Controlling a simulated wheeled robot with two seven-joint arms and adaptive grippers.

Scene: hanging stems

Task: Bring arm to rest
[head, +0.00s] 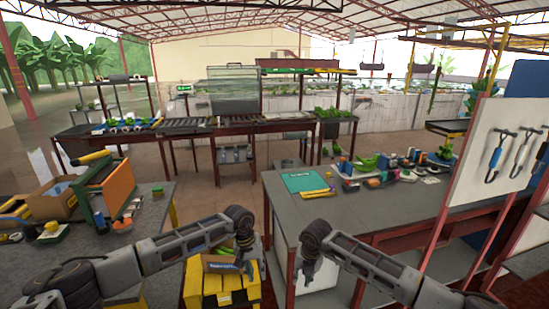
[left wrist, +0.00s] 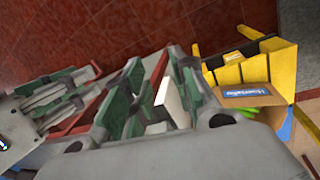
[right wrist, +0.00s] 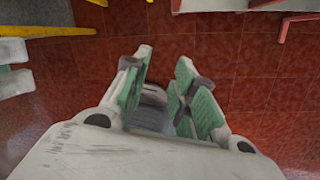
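My left gripper (head: 250,262) hangs low between the two work tables in the head view. In the left wrist view its green-padded fingers (left wrist: 158,95) are apart, and I see nothing clearly held between them. My right gripper (head: 304,277) hangs just to the right of it, beside the right table's near left corner. In the right wrist view its fingers (right wrist: 165,90) are spread with an empty gap over the red floor. The right gripper also appears at the left of the left wrist view (left wrist: 55,100), close to the left one. In the head view both grippers' fingertips are small and hard to make out.
The left table (head: 155,215) holds boxes and an orange-green bin (head: 115,190). A yellow crate with a cardboard box (head: 222,285) stands close by my left gripper.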

